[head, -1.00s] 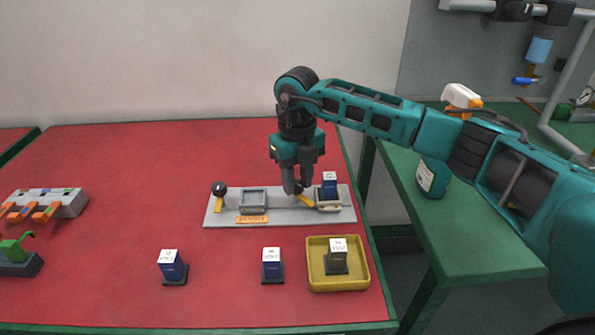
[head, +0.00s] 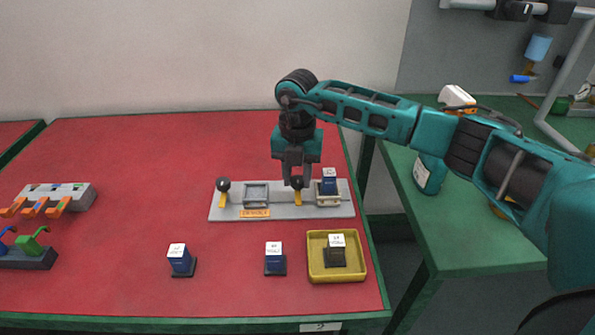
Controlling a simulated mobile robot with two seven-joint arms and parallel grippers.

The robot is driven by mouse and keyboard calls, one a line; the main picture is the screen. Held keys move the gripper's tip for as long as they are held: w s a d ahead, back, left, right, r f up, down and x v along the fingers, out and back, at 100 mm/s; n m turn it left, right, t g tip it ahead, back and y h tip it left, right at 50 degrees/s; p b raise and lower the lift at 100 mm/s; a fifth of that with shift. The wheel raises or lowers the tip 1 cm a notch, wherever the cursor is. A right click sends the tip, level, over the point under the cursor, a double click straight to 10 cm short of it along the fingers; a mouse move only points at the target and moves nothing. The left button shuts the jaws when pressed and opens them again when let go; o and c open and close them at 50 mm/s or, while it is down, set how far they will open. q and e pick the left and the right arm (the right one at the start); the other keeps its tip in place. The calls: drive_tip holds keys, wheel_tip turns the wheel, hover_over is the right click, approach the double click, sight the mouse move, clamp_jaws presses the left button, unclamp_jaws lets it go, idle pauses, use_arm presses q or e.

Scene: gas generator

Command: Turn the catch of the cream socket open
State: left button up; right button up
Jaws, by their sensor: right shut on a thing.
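The cream socket (head: 328,203) is at the right end of a grey base plate (head: 274,212), with a dark blue block with a white top (head: 329,182) standing in it. Its catch (head: 298,198) is a yellow lever with a black knob, just left of the socket. The lever points toward the front of the table, parallel to the other catch. My right gripper (head: 297,182) points down and is shut on the knob of this catch. The fingers partly cover the knob. My left gripper is not in view.
A grey socket (head: 256,186) with its own black-knobbed catch (head: 222,190) is on the plate's left side. Two blue blocks (head: 180,260) (head: 275,260) stand in front. A yellow tray (head: 314,271) holds a dark block. Racks with coloured hooks (head: 70,196) are at left.

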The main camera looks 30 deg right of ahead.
sight(297, 180)
idle(0.3)
drive_tip(key=o, duration=1)
drive_tip(key=shift+o, duration=0.2)
drive_tip(key=shift+r, duration=0.15)
wheel_tip(297, 180, up, 13)
drive_tip(key=shift+p, duration=0.35)
drive_tip(key=shift+f, duration=0.2)
